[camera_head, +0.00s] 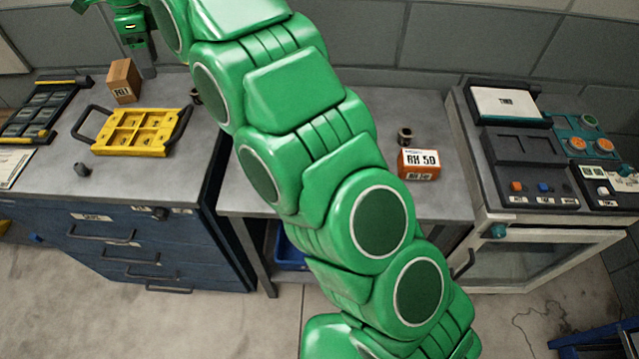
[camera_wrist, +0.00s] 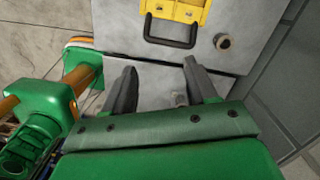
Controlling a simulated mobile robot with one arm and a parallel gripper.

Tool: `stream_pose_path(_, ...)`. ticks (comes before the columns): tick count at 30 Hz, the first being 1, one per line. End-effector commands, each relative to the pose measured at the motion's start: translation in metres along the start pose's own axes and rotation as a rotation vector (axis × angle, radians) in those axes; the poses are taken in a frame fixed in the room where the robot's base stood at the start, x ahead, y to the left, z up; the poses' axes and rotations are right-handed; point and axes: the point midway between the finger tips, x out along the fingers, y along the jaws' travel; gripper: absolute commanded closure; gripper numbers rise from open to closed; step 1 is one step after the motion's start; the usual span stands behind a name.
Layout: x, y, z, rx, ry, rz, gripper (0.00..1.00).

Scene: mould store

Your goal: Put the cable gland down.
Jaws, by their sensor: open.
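My gripper (camera_wrist: 160,70) is open in the wrist view, its two dark fingers spread with nothing clamped between them. A small grey piece (camera_wrist: 180,100), perhaps the cable gland, shows between the fingers, nearer the right one, seemingly on the grey bench top (camera_wrist: 152,90); its shape is hard to make out. In the head view I cannot make out this piece; my arm covers part of the bench there. I cannot tell for sure which is the gland.
A yellow tray (camera_head: 122,149) and a cardboard box (camera_head: 123,80) stand on the cabinet. A dark round fitting (camera_wrist: 222,42) is near its edge. An orange-and-white box (camera_head: 418,164) and a dark ring-shaped part (camera_head: 405,137) stand on the bench's right, with bare top around them.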

Motion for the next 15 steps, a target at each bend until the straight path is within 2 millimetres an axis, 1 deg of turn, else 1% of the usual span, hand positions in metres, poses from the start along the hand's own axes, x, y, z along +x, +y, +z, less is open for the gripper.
stream_pose_path(1,-0.008,0.004,-0.018,-0.023,0.001,0.002,0.43)
stream_pose_path(3,-0.015,0.009,-0.038,-0.064,0.003,0.005,0.43)
stream_pose_path(6,-0.025,0.019,-0.068,-0.121,0.005,0.007,0.43)
stream_pose_path(8,-0.029,0.026,-0.086,-0.155,0.008,0.014,0.43)
stream_pose_path(9,-0.032,0.031,-0.098,-0.178,0.009,0.017,0.43)
stream_pose_path(15,-0.047,0.062,-0.153,-0.294,0.014,0.028,0.43)
